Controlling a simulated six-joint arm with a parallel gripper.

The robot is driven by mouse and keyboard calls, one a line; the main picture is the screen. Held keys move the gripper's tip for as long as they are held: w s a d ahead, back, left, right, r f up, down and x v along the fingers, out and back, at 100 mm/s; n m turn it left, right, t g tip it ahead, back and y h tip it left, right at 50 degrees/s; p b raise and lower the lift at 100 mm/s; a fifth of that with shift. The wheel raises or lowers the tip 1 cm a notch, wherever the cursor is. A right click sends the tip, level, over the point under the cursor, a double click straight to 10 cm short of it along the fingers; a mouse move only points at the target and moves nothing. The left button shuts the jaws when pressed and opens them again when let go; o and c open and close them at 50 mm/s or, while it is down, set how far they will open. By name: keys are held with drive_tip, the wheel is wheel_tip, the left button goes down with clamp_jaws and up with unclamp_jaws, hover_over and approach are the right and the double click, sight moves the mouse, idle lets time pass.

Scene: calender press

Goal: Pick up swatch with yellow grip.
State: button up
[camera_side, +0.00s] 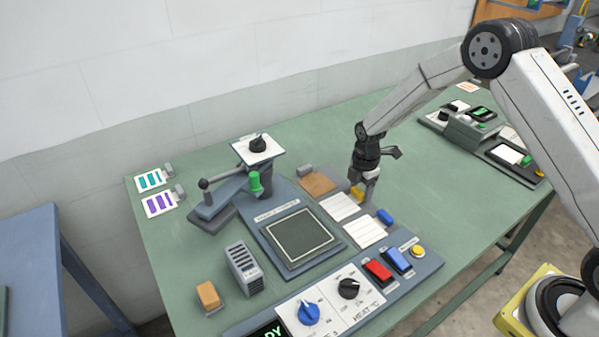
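A white swatch (340,207) with faint lines lies flat on the green table, right of the press plate. Its yellow grip (357,194) is at its upper right corner. My gripper (365,180) points down right at the yellow grip and partly covers it. The fingers are small and dark here, so I cannot tell whether they are open, shut or touching the grip. A second white swatch (365,231) with a blue grip (385,216) lies just in front of the first.
The press (302,236) with its green-knobbed lever stands left of the swatches. A control panel (340,297) with knobs and red and blue buttons runs along the front. A brown pad (318,183) lies behind the swatches. The table (430,215) is clear to their right.

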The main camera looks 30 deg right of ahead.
drive_tip(key=c, duration=0.4)
drive_tip(key=shift+r, duration=0.7)
drive_tip(key=shift+s+a+r, duration=0.15)
drive_tip(key=shift+s+r, duration=1.8)
drive_tip(key=shift+s, duration=0.4)
drive_tip(key=shift+s+a+r, duration=0.1)
drive_tip(key=shift+s+r, duration=1.8)
drive_tip(key=shift+s, duration=0.4)
drive_tip(key=shift+s+a+r, duration=0.15)
drive_tip(key=shift+s+r, duration=1.8)
drive_tip(key=shift+s, duration=0.4)
drive_tip(key=shift+w, duration=0.1)
